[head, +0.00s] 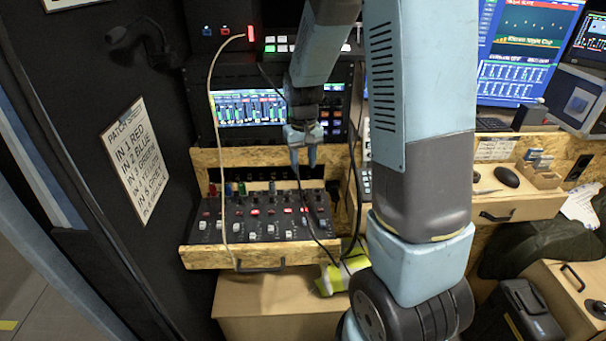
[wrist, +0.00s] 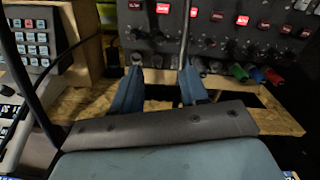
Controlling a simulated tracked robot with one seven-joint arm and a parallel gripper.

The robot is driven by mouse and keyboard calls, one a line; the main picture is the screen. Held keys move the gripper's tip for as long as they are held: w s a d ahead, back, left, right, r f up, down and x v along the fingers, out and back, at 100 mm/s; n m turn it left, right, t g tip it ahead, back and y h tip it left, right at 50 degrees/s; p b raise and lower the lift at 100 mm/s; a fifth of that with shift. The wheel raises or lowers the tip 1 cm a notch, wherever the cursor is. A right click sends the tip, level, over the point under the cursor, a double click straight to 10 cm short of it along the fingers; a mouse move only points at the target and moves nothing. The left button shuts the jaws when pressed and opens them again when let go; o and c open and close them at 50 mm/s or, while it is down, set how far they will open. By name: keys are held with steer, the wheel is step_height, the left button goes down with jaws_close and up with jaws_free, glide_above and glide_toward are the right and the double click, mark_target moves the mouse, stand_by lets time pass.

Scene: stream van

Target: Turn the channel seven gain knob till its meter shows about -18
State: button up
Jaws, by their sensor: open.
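The mixer panel (head: 265,226) lies in a pulled-out wooden drawer, with rows of small knobs, red-lit labels and light caps. It also shows in the wrist view (wrist: 225,30), close beyond my fingers. My gripper (head: 302,150) hangs over the panel's right rear part, pointing down. In the wrist view my gripper's (wrist: 160,88) two blue fingers stand apart with nothing clearly held between them. Small dark knobs sit just past the fingertips; the channel numbers are too small to read. A screen (head: 250,110) behind the drawer shows bar meters, their values unreadable; my arm hides part of it.
A pale cable (head: 212,120) hangs over the panel's left side, and a dark cable crosses near my gripper. Coloured plugs (wrist: 255,74) line the panel's rear edge. A yellow-green item (head: 340,275) lies below the drawer. A keypad unit (wrist: 33,45) stands beside the panel.

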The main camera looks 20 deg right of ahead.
steer(key=shift+r, duration=1)
steer(key=shift+r, duration=0.1)
steer(key=s+r+t, duration=0.5)
steer(key=s+r, duration=1.5)
steer(key=s, duration=0.3)
steer(key=shift+d+r+t, duration=0.15)
steer(key=shift+r+t, duration=0.1)
steer(key=shift+t, duration=0.05)
steer(key=shift+c, duration=0.4)
stand_by(0.7)
